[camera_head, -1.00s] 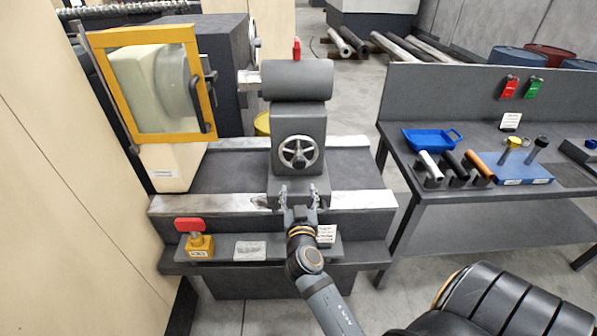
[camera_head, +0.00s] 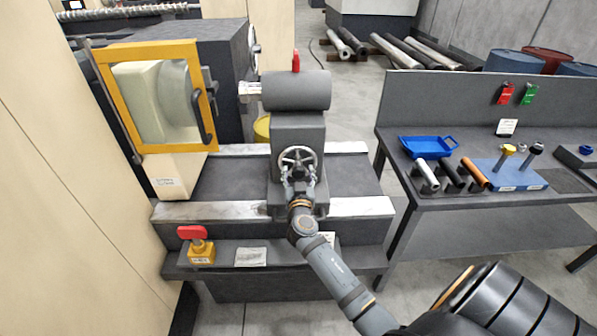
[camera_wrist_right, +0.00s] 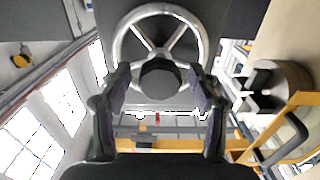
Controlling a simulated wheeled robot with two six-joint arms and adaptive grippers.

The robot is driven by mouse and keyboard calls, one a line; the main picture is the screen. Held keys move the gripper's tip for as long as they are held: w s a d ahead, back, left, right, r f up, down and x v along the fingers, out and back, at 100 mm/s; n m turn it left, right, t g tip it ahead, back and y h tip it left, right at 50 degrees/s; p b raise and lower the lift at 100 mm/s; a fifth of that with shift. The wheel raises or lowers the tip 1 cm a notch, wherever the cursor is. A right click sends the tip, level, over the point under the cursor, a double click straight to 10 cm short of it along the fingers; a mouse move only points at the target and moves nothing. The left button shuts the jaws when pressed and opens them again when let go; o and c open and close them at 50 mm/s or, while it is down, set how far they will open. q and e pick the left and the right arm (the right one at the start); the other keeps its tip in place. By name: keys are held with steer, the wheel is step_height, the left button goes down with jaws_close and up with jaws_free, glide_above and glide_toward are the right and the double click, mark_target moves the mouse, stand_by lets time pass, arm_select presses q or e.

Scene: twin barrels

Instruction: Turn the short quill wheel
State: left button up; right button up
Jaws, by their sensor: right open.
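The quill wheel (camera_head: 298,155), a silver spoked handwheel, sits on the front of the grey tailstock (camera_head: 297,130). My right gripper (camera_head: 300,176) is in front of the wheel's lower part. In the wrist view its two fingers (camera_wrist_right: 160,76) are apart, one on each side of the hub. I cannot tell whether they touch the wheel. The gripper hides part of the lower rim in the head view. My left gripper is not in view.
A yellow-framed guard (camera_head: 151,95) stands to the left. A red-handled yellow block (camera_head: 200,250) sits on the front ledge. A workbench (camera_head: 480,210) at the right carries a blue tray (camera_head: 427,147) and several cylinders. A red peg (camera_head: 296,62) stands on top of the tailstock.

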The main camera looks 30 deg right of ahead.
steer(key=shift+c, duration=0.3)
steer(key=c, duration=1.1)
steer(key=shift+c, duration=0.2)
